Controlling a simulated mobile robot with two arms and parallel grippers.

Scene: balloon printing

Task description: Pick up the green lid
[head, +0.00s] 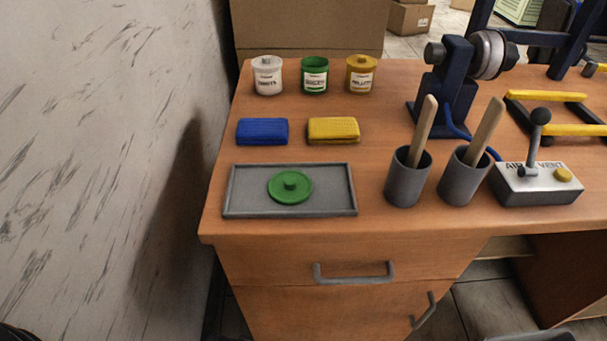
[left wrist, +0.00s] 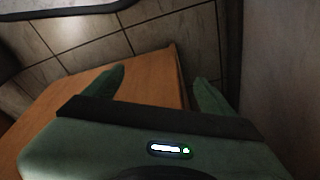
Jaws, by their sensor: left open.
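The green lid (head: 290,187) is a flat disc with a small knob. It lies in the grey tray (head: 335,208) near the front left of the wooden table. The open green jar (head: 314,76) stands at the back between a white jar and a yellow one. My left gripper (left wrist: 160,85) shows only in the left wrist view, open, with nothing seen between its fingers. It is near a table edge; the lid does not show in that view. My right gripper is not in either view.
Blue (head: 262,131) and yellow (head: 333,130) pads lie behind the tray. Two grey cups (head: 407,180) with wooden sticks stand to its right, beside an air vent box (head: 537,186) with a lever. A marbled wall (head: 100,130) borders the table on the left.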

